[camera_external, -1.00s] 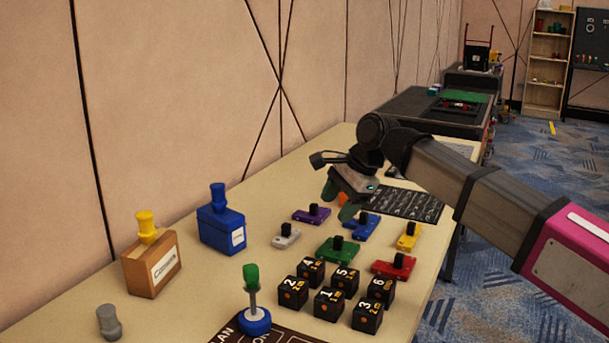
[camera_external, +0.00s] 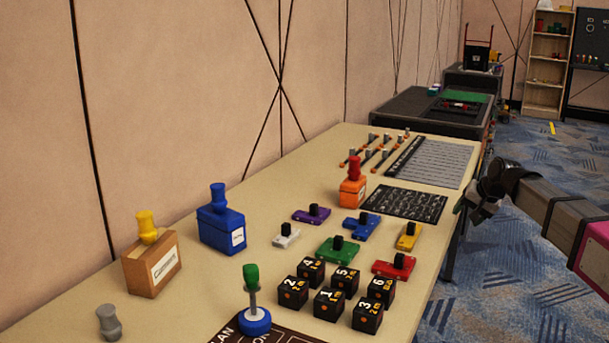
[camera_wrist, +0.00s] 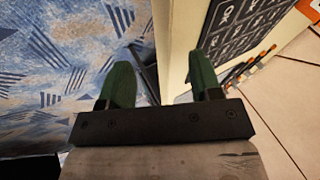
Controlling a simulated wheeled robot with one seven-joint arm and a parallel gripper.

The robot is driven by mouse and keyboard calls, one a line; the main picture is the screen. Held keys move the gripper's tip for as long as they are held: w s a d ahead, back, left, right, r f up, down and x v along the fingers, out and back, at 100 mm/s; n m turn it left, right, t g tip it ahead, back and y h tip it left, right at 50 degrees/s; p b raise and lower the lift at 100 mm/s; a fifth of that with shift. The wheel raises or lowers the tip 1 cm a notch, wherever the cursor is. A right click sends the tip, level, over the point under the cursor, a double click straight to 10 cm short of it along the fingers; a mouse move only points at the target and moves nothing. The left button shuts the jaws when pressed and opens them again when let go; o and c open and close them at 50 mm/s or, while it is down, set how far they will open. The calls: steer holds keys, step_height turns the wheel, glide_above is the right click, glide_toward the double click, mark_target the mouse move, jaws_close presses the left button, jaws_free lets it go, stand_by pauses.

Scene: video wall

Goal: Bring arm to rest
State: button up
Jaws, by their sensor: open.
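My gripper (camera_external: 468,204) is at the right edge of the table (camera_external: 200,290), beside it in the external view, with my arm reaching in from the right. In the wrist view its two green fingers (camera_wrist: 160,85) are apart with nothing between them. The table edge shows between and beyond the fingers there, with patterned carpet on the left. The fingertips are hard to make out in the external view.
On the table stand an orange box (camera_external: 352,193) with a red knob, a blue box (camera_external: 221,232), a wooden box (camera_external: 152,270), several black number cubes (camera_external: 329,304) and coloured switch blocks (camera_external: 338,250). A black panel (camera_external: 404,202) lies near my gripper. Carpet (camera_external: 530,290) is open at right.

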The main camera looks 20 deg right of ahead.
steer(key=s+a+f+n+g+h, duration=0.15)
steer(key=s+f+n+g, duration=0.35)
steer(key=s+f, duration=1.4)
steer(key=s+a+f+n, duration=0.2)
steer(key=s+a+n, duration=0.1)
steer(key=s+a, duration=0.4)
steer(key=shift+a+g, duration=0.4)
steer(key=shift+a, duration=0.45)
